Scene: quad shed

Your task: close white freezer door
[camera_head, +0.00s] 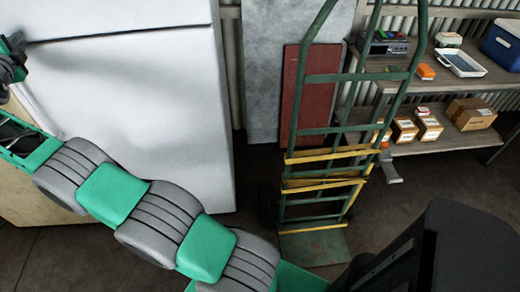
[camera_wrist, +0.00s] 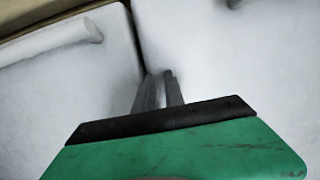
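The white freezer (camera_head: 140,95) stands at the left in the head view, with a seam between a narrow upper panel (camera_head: 120,15) and the large lower one. In the wrist view, two white panels (camera_wrist: 70,70) (camera_wrist: 230,60) meet at a dark line, and a white bar-like handle (camera_wrist: 55,42) shows on the left one. My gripper (camera_wrist: 162,75) points at this line with its fingers close together and nothing visible between them. It looks near or against the white surface; contact cannot be told. In the head view the gripper is at the left edge, partly cut off. How far the door stands open is unclear.
A green hand truck (camera_head: 325,160) with yellow bars stands right of the freezer. Behind it are a red panel (camera_head: 308,95) and shelves (camera_head: 440,80) with small boxes and a blue cooler (camera_head: 503,45).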

